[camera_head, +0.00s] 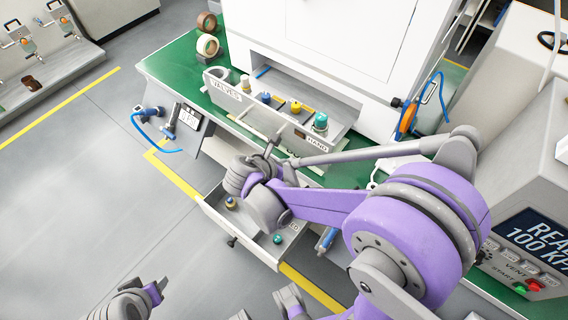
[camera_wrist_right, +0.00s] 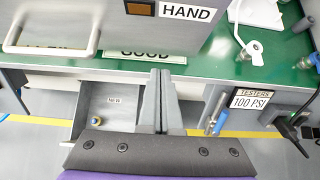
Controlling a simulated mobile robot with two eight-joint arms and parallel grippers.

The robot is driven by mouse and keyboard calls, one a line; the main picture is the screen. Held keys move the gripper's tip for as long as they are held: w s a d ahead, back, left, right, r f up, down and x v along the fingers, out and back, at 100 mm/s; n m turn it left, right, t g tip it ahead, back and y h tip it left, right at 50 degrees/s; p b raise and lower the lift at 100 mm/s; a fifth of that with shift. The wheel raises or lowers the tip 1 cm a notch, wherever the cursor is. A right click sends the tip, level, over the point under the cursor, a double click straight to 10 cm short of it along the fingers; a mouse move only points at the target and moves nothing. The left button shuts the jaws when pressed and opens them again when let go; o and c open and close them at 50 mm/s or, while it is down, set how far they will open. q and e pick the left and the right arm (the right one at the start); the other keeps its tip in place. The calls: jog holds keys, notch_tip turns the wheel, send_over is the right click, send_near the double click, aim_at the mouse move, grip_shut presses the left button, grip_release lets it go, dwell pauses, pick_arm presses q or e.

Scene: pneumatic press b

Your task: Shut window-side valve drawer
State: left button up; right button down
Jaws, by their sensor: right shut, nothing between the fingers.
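A pale valve drawer (camera_head: 240,108), labelled VALVES and HAND, stands pulled out of the white cabinet. It holds several valves, including a yellow one (camera_head: 296,106) and a teal one (camera_head: 320,121). In the right wrist view its front (camera_wrist_right: 105,22) is at the top, with a white bar handle (camera_wrist_right: 52,50) at the left. My right gripper (camera_wrist_right: 159,98) is shut and empty, below the drawer front and to the right of the handle. In the head view the right wrist partly hides its fingers. My left gripper (camera_head: 157,290) is low at the left, away from the drawer; its opening is unclear.
A lower drawer (camera_head: 240,244) stands open under the green bench (camera_head: 180,65), beneath my right arm. A tape roll (camera_head: 207,45) lies on the bench. A press control box (camera_head: 530,220) stands at the right. Floor at left is clear.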

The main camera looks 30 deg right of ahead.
aim_at(308, 151)
jog(key=d+f, duration=0.1)
jog(key=d, duration=0.1)
jog(key=w+d+f, duration=0.1)
jog(key=d, duration=0.1)
jog(key=w+d+f, duration=0.1)
jog(key=d, duration=0.1)
jog(key=shift+w+f, duration=0.1)
jog(key=shift+w, duration=0.1)
jog(key=shift+w+d, duration=0.2)
jog(key=shift+d, duration=0.2)
jog(key=w+d+b, duration=0.1)
jog(key=w+d, duration=0.1)
jog(key=d, duration=0.4)
jog(key=w+d+b, duration=0.1)
jog(key=w+d, duration=0.2)
jog(key=d, duration=0.4)
jog(key=w+d, duration=0.3)
jog(key=d, duration=0.3)
jog(key=shift+w+d+b, duration=0.1)
jog(key=shift+d+b, duration=0.3)
jog(key=shift+a, duration=0.15)
